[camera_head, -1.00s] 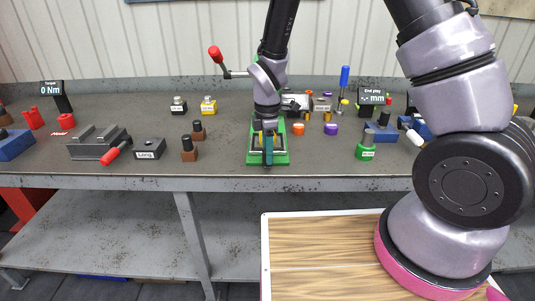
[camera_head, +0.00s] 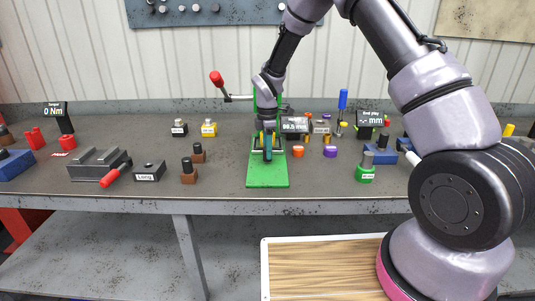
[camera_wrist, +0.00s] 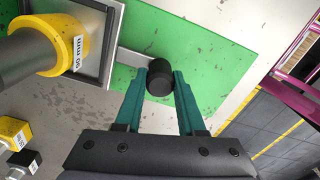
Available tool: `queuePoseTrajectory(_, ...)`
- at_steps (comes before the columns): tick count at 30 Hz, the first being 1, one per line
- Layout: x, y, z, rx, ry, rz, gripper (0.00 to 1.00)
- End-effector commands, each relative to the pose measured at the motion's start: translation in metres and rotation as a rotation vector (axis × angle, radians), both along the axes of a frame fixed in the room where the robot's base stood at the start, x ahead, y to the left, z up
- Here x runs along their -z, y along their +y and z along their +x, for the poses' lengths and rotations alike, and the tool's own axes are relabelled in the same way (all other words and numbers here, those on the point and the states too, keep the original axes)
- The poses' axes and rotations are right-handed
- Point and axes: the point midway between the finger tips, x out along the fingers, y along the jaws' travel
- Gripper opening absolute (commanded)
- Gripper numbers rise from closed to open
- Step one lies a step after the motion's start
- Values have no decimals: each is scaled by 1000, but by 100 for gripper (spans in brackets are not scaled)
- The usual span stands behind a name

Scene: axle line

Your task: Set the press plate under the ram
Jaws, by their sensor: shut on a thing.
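The green press base (camera_head: 268,180) stands at the front middle of the bench, with a red-knobbed lever (camera_head: 216,78) at its upper left. In the wrist view, my gripper (camera_wrist: 160,80) is shut on a black round knob (camera_wrist: 159,78). A light grey bar runs from the knob to a grey square rimmed plate (camera_wrist: 95,62), seemingly the press plate, above the green base (camera_wrist: 215,40). A grey cylinder with a yellow "60 mm" collar (camera_wrist: 68,45), apparently the ram, overlaps the plate; contact cannot be judged. In the head view, my gripper (camera_head: 267,153) hides the plate.
Purple and orange rings (camera_head: 330,151) and a green-based part (camera_head: 365,170) lie to the right. Brown-based pegs (camera_head: 188,172), a "Long" block (camera_head: 149,171) and a grey fixture (camera_head: 98,165) stand left. The bench front is mostly clear.

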Motion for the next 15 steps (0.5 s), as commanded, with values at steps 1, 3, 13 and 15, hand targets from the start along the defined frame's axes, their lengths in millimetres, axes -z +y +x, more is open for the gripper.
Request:
queuePoseTrajectory(1,-2,0,5,-1,-8,3,0)
queuePoseTrajectory(3,-2,0,6,-1,-10,2,0)
queuePoseTrajectory(13,-3,0,8,-1,-15,3,61)
queuePoseTrajectory(15,-2,0,7,-1,-13,3,69)
